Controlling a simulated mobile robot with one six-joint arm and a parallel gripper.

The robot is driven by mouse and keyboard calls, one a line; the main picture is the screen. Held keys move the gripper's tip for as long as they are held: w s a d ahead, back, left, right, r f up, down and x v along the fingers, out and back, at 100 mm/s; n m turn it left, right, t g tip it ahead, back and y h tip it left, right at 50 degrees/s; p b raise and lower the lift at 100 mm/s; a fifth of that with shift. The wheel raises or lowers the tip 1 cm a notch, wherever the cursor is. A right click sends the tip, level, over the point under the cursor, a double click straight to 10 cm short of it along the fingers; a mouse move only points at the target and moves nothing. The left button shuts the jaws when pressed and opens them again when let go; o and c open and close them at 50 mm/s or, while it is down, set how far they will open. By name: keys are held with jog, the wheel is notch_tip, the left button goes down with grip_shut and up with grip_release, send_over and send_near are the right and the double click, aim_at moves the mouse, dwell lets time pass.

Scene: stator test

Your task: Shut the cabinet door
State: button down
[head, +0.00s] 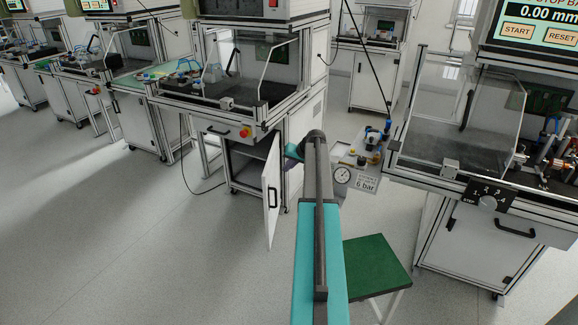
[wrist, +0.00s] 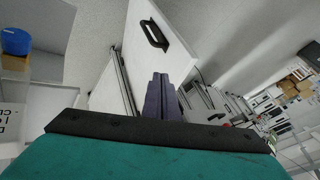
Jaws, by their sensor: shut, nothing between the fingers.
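The white cabinet door (head: 272,190) stands open, swung out from the cabinet (head: 244,160) under the middle test station. Its dark handle (head: 272,197) is on the face turned towards me. The dark interior shows to the left of the door. My gripper (head: 293,152) is just right of the door's upper part, partly hidden by my arm. In the wrist view my gripper's purple fingers (wrist: 162,85) are together and empty. They point at the door panel (wrist: 165,48), below its handle (wrist: 153,34). I cannot tell whether they touch the door.
A green-topped stool (head: 375,265) stands right of my arm. Another test station (head: 465,175) is at the right. A black cable (head: 183,165) hangs left of the cabinet. The floor (head: 130,240) at left is clear.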

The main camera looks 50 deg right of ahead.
send_near(268, 177)
notch_tip(268, 177, down, 3)
jog(key=s+d, duration=0.1)
jog(key=d, duration=0.1)
jog(key=w+a, duration=0.1)
jog(key=w+a+p, duration=0.1)
jog(key=w, duration=0.1)
jog(key=shift+w+f, duration=0.1)
jog(key=shift+w, duration=0.1)
dwell(0.3)
